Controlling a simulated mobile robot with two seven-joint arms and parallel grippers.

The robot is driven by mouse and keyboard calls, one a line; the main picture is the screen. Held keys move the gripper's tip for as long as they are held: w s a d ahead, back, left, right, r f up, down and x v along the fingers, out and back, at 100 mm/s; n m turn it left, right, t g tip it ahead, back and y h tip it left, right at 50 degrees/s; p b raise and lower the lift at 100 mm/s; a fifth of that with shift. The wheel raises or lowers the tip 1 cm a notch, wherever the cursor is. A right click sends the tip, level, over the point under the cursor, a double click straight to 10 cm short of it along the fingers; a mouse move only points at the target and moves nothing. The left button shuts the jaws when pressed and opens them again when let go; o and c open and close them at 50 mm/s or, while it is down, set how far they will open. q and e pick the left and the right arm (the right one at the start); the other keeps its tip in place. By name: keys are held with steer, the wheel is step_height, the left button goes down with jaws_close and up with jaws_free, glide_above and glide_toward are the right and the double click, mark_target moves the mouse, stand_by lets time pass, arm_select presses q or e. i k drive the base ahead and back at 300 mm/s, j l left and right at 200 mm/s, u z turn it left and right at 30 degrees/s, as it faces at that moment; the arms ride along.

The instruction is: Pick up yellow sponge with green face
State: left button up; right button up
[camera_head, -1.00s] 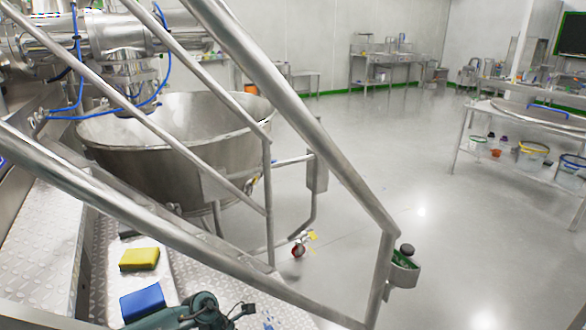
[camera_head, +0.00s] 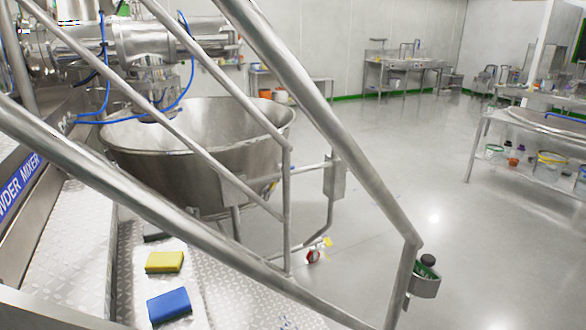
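The yellow sponge (camera_head: 165,262) lies on a metal diamond-plate step at the lower left, seen through the stair railing. Its top is yellow, with a thin darker edge along its lower side; a green face cannot be made out clearly. A blue sponge-like block (camera_head: 169,305) lies just in front of it, apart from it. A dark object (camera_head: 156,237) lies just behind it, partly hidden by the rail. Neither of my grippers is in view.
Metal handrails (camera_head: 330,120) cross the view in front of the step. A large steel bowl (camera_head: 200,150) stands behind them. A small holder (camera_head: 424,282) with a dark-capped item hangs on the rail post. The floor at right is open.

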mark_target(162, 262)
steer(key=l+u, duration=0.1)
steer(key=u, duration=0.6)
steer(key=i+l, duration=0.05)
